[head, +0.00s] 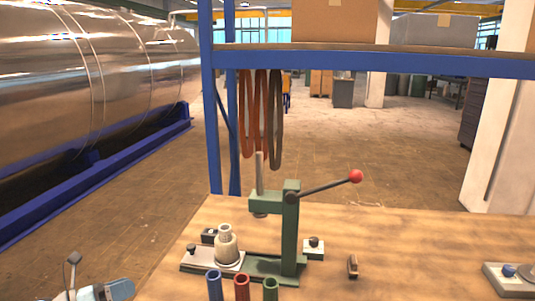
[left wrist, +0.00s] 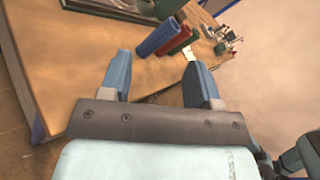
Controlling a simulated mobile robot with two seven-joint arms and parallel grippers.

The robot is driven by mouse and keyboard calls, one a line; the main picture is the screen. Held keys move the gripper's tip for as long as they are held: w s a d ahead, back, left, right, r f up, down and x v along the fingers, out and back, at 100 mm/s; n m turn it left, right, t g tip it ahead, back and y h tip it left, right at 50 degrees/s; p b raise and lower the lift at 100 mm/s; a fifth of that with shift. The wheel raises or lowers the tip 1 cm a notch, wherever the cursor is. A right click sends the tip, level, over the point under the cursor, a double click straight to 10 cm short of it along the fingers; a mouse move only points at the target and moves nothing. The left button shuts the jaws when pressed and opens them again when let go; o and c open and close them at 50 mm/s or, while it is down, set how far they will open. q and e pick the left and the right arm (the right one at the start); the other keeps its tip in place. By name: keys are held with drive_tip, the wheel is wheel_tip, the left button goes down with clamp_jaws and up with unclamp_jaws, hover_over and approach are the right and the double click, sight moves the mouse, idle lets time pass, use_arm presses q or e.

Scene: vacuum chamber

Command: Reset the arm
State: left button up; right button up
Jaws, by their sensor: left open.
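My left gripper (left wrist: 157,64) is open in the left wrist view. Its two blue fingers stand apart with nothing held between them, and the wooden tabletop shows beyond. In the head view only a part of my left arm and gripper (head: 92,291) shows, at the bottom left corner, left of the table edge and apart from the objects. A green arbor press (head: 290,230) stands on the table, with its lever arm (head: 325,187) pointing up to the right and ending in a red knob (head: 356,176). My right gripper is not in view.
Blue (head: 214,286), red (head: 242,288) and green (head: 270,289) tubes stand in front of the press. A small brown-handled item (head: 353,267) lies right of it. A blue rack post (head: 211,120) and shelf beam (head: 370,63) rise behind. The table's right middle (head: 430,245) is mostly clear.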

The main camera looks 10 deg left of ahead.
use_arm(q)
drive_tip(key=s+d+f+n+g+y+b, duration=0.15)
drive_tip(key=s+d+f+n, duration=0.35)
drive_tip(key=d+f+n, duration=0.5)
drive_tip(key=s+d+f+n+y+b, duration=0.3)
drive_tip(key=s+d+f+n, duration=0.4)
drive_tip(key=n, duration=0.5)
drive_tip(key=s+d+f+n+g+y+b, duration=0.1)
drive_tip(key=s+d+f+n+y+b, duration=0.25)
drive_tip(key=d+f+n, duration=0.6)
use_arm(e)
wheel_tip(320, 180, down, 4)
use_arm(q)
wheel_tip(320, 180, up, 15)
drive_tip(key=s+a+n+p, duration=0.2)
drive_tip(key=p, duration=1.9)
drive_tip(key=shift+h, duration=0.4)
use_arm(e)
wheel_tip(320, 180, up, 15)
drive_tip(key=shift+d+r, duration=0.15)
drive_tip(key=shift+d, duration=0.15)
use_arm(q)
drive_tip(key=shift+f, duration=0.1)
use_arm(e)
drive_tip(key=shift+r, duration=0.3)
